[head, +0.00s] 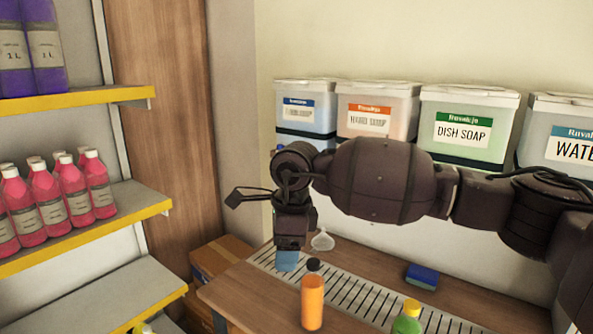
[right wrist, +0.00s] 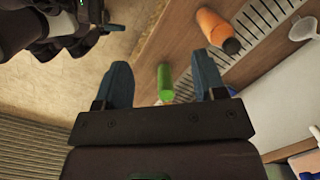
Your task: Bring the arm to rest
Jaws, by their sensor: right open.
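My right arm reaches in from the right in the head view. Its gripper (head: 287,262) hangs pointing down over the left end of the wooden counter, with blue fingertips. In the right wrist view the two blue fingers of this gripper (right wrist: 163,88) stand wide apart and hold nothing. A green object (right wrist: 165,82) shows between them, farther off. My left gripper is not in view.
An orange bottle (head: 312,302), a green bottle (head: 408,324), a clear funnel (head: 322,241) and a blue item (head: 422,276) stand on the counter (head: 245,300). Labelled drums (head: 466,129) line the back wall. Shelves (head: 90,232) with pink bottles (head: 45,192) are at left.

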